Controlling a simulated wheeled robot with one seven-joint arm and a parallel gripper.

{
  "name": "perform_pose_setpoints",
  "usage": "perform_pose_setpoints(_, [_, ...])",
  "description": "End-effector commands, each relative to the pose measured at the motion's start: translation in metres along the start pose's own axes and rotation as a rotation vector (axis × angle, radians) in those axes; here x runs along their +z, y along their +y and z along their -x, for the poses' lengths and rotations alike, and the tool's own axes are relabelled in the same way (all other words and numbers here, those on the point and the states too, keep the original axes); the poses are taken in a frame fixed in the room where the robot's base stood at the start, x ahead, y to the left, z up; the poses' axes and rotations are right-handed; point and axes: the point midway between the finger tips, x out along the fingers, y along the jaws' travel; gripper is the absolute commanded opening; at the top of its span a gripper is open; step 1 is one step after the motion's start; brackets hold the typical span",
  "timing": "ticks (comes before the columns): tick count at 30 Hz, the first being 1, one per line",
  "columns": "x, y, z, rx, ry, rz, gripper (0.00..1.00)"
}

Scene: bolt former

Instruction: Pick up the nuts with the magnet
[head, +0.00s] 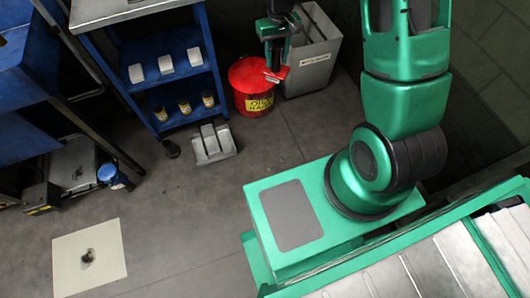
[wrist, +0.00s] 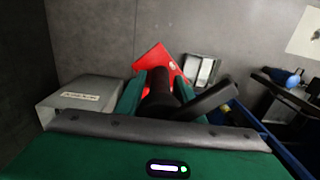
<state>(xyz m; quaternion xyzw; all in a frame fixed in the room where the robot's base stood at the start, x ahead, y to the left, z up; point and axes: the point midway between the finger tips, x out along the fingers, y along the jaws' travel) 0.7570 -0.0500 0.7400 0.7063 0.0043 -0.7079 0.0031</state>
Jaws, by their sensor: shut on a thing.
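My gripper (head: 275,48) hangs at the top middle of the head view, above the red bucket and beside the grey bin. A small dark pile (head: 88,256), probably the nuts, lies on a pale square sheet (head: 70,270) on the floor at lower left, well away from my gripper. Single nuts are too small to make out.
The red bucket (head: 252,101) with a yellow label and the grey bin (head: 319,70) stand below my gripper. A blue shelf cart (head: 174,93) stands to their left, with a grey metal piece (head: 213,145) on the floor near it. The middle floor is clear.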

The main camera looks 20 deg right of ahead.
Motion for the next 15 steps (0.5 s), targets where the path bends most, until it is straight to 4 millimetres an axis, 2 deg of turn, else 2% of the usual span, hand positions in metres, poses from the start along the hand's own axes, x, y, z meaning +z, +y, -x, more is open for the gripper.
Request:
perform_pose_setpoints(11, [0.0,0.008,0.0,0.0,0.001,-0.011,0.0])
perform_pose_setpoints(15, [-0.003,0.007,-0.01,0.0,-0.001,-0.009,0.0])
